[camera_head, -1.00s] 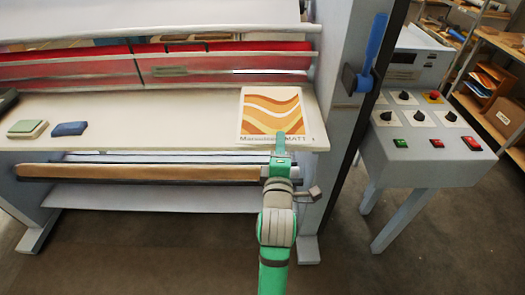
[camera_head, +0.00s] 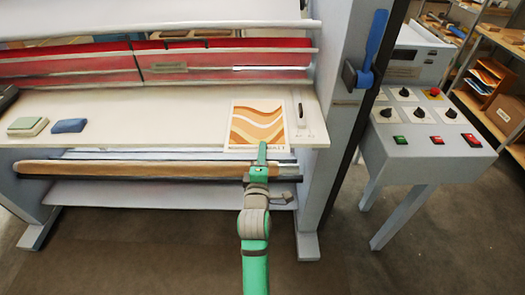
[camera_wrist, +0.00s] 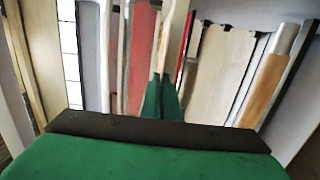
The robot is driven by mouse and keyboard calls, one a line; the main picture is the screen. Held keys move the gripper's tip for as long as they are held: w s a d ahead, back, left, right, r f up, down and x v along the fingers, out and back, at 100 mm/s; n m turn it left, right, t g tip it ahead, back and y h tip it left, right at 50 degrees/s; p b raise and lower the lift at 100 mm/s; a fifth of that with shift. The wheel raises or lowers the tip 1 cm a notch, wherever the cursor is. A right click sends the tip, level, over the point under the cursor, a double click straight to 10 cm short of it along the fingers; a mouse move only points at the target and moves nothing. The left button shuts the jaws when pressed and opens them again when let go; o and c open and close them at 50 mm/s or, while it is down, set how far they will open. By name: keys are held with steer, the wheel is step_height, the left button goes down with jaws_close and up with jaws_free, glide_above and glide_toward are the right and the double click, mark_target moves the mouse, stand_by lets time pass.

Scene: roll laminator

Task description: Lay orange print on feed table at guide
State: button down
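The orange print (camera_head: 256,122), a white-bordered sheet with wavy orange bands, is over the right part of the cream feed table (camera_head: 165,115). My gripper (camera_head: 262,150) reaches its front edge from below in the head view and covers part of the lettering. In the wrist view my green fingers (camera_wrist: 165,98) are close together on a thin pale edge, which looks like the print seen edge-on. Whether the sheet lies flat or hovers slightly is hard to tell. The guide (camera_head: 301,115), a pale strip with a dark slot and small marks, is just right of the print, with a narrow gap between.
A green pad (camera_head: 27,126) and a blue block (camera_head: 69,126) lie on the table's left. Behind runs the red roller section (camera_head: 90,65). A wooden roller (camera_head: 130,169) lies below the front edge. The upright with a blue lever (camera_head: 373,45) and the control console (camera_head: 425,150) stand right.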

steer(key=shift+f, duration=0.1)
steer(key=c, duration=2)
jaws_free()
steer(key=s, duration=1.2)
steer(key=s+f+m+g+y, duration=0.1)
steer(key=s+f+m, duration=0.3)
steer(key=s+f, duration=0.3)
steer(key=s+f+m+y, duration=0.1)
steer(key=s+f+m, duration=0.3)
steer(key=s, duration=0.6)
steer(key=s+m, duration=0.3)
steer(key=s, duration=0.3)
steer(key=s+f+m+g, duration=0.1)
steer(key=s+m, duration=0.2)
steer(key=s, duration=0.3)
steer(key=s+f+m, duration=0.1)
steer(key=s+m, duration=0.2)
steer(key=s, duration=0.4)
steer(key=shift+f+g, duration=0.15)
steer(key=shift+g, duration=0.15)
